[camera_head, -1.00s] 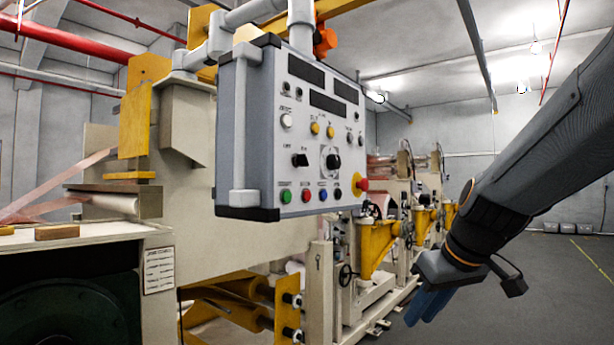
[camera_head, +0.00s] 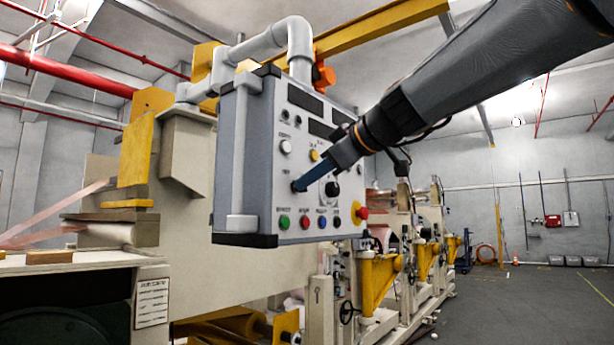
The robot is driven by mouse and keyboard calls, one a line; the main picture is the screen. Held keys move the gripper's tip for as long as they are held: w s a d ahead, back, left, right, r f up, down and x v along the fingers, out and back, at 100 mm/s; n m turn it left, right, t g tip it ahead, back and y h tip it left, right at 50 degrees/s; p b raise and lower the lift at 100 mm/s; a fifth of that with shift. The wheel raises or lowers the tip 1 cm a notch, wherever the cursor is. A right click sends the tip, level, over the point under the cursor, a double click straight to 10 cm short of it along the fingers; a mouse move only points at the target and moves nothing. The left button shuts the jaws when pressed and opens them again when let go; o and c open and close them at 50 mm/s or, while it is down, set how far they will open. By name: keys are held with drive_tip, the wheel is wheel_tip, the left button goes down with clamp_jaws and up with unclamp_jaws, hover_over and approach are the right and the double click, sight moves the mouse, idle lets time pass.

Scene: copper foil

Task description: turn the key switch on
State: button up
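The grey control panel (camera_head: 258,170) hangs in the middle of the view, with its front face to the right. My gripper (camera_head: 297,186) has its blue fingertips at the left middle of that face. They cover the spot of a small black switch, which is mostly hidden behind them. I cannot make out a key or whether the fingers touch or grip the switch. The fingers overlap in this view, so their gap does not show. A round black knob (camera_head: 332,188) on a pale plate is just right of the fingertips.
Below the fingertips are a green button (camera_head: 284,222), a red button (camera_head: 304,223) and a blue button (camera_head: 322,221). A red emergency stop (camera_head: 361,213) sticks out at the lower right. A white button (camera_head: 286,147) is above. Open floor (camera_head: 510,300) lies at right.

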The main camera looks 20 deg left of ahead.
drive_tip(key=shift+x, duration=0.8)
drive_tip(key=shift+d, duration=0.1)
clamp_jaws()
drive_tip(key=shift+f, duration=0.1)
drive_tip(key=m+g+y+b, duration=0.1)
drive_tip(key=m+g, duration=0.1)
drive_tip(key=m, duration=0.2)
drive_tip(key=w+m+g+y, duration=0.1)
drive_tip(key=m+g, duration=0.2)
drive_tip(key=m, duration=0.1)
drive_tip(key=shift+w+d+b, duration=0.15)
drive_tip(key=shift+d+b, duration=0.1)
drive_tip(key=shift+b, duration=0.1)
drive_tip(key=shift+g, duration=0.3)
drive_tip(key=shift+f, duration=0.1)
